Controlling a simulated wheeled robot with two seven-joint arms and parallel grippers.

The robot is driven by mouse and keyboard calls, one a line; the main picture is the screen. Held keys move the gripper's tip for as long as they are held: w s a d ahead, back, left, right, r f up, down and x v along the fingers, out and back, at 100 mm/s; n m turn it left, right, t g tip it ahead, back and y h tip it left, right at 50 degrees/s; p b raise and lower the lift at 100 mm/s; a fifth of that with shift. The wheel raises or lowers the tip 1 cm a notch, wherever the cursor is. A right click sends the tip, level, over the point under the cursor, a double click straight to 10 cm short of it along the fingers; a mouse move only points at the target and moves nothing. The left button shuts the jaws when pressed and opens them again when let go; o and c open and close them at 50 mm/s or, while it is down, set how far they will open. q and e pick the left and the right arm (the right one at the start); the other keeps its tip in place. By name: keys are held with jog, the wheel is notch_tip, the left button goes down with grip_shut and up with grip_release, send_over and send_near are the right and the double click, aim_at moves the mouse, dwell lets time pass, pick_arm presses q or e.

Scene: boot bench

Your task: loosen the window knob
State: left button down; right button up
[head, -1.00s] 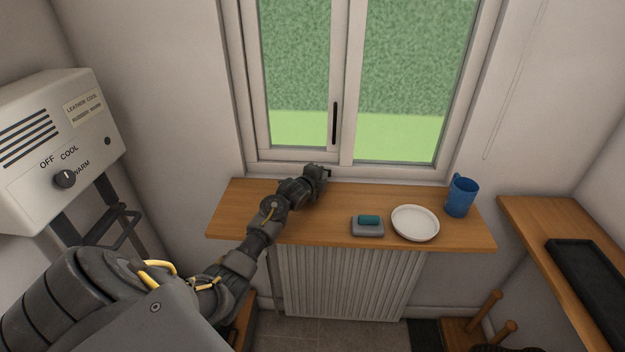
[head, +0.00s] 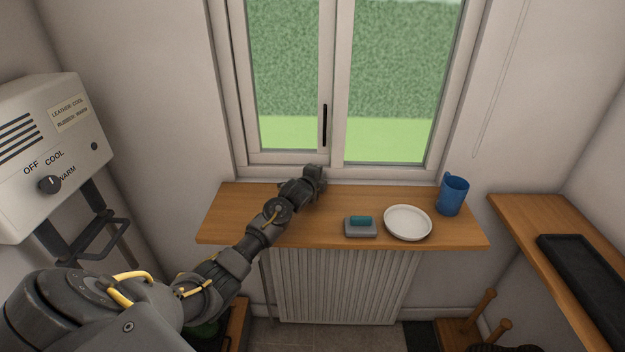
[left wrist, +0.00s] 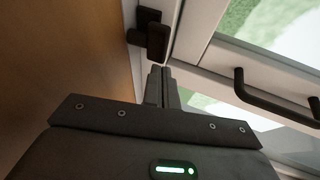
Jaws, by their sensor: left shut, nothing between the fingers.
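In the left wrist view a small dark block-shaped knob (left wrist: 156,38) sits on the pale lower window frame, beside the wooden sill. I take it to be the window knob; in the head view I cannot make it out apart from my gripper. My left gripper (head: 316,170) is at the back of the sill by the window's bottom frame. In the left wrist view its fingers (left wrist: 162,72) are shut and empty, their tips just short of the knob; I cannot tell whether they touch it. My right gripper is not in view.
A black window handle (head: 325,125) stands upright on the sash. On the sill (head: 235,217) are a grey block with a teal top (head: 360,227), a white plate (head: 407,222) and a blue mug (head: 453,194), all right of my arm. A grey heater box (head: 45,150) hangs at left.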

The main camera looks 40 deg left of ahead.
pick_arm(q)
jog(key=shift+s+a+f, duration=0.1)
jog(key=shift+a+f, duration=0.1)
jog(key=shift+s+d+p, duration=0.15)
jog(key=shift+d+p, duration=0.1)
jog(key=shift+p, duration=0.15)
jog(key=shift+s+d+r+p, duration=0.1)
jog(key=shift+s+d+p, duration=0.7)
jog(key=shift+p, duration=0.3)
jog(key=v, duration=0.2)
jog(key=b+v, duration=0.1)
jog(key=v, duration=0.1)
jog(key=shift+s+d, duration=0.25)
jog(key=s+d+b, duration=0.1)
jog(key=s+d, duration=0.1)
jog(key=s+d+r, duration=0.1)
jog(key=s+d, duration=0.1)
jog(key=shift+s+d+r+b, duration=0.1)
jog(key=shift+r+b, duration=0.15)
jog(key=shift+b, duration=0.15)
jog(key=shift+s+d+r, duration=0.2)
jog(key=shift+s+r, duration=0.1)
jog(key=shift+s, duration=0.15)
jog(key=shift+a, duration=0.1)
jog(key=shift+w+f, duration=0.1)
